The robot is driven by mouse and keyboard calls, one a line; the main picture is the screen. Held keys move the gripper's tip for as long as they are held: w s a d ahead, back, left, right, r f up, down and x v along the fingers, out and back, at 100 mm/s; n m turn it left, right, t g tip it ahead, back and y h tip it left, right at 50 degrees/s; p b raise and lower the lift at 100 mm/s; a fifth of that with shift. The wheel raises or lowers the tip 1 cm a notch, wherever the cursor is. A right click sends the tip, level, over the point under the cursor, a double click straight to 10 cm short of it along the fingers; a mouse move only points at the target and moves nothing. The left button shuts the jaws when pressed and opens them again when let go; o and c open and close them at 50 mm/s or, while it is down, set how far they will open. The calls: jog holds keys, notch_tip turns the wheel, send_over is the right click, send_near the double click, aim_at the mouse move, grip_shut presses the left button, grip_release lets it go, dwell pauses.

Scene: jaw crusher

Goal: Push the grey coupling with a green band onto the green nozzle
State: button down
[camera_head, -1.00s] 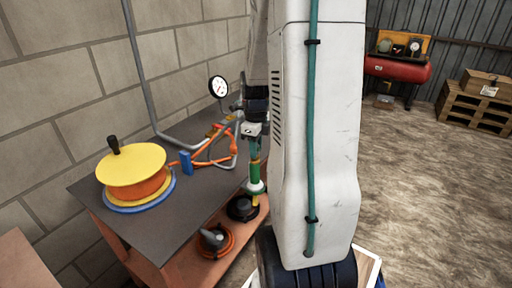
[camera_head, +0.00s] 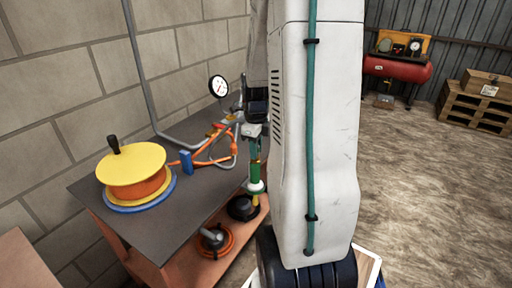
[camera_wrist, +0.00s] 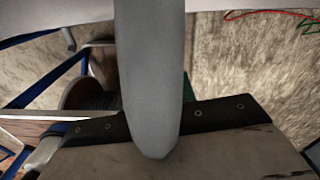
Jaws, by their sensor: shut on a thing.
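My gripper (camera_head: 253,134) is beside the front right edge of the dark workbench, partly hidden behind my white arm link. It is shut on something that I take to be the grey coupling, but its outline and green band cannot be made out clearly. Below the gripper a green upright piece (camera_head: 255,172) with a pale ring (camera_head: 256,187) stands in line with it. I cannot tell which part is the nozzle, or whether coupling and nozzle touch. In the wrist view a large grey rounded shape fills the middle and hides what lies behind it.
The workbench (camera_head: 125,208) carries a yellow and orange reel (camera_head: 132,165), a blue piece (camera_head: 186,162) and orange hoses (camera_head: 203,150). A pressure gauge (camera_head: 218,86) stands behind. Dark round pieces (camera_head: 242,207) sit on the lower shelf.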

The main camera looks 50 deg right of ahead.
jog(key=shift+f, duration=0.35)
jog(key=c, duration=1.1)
grip_release()
jog(key=shift+o, duration=0.2)
notch_tip(320, 180, up, 8)
jog(key=shift+f, duration=0.1)
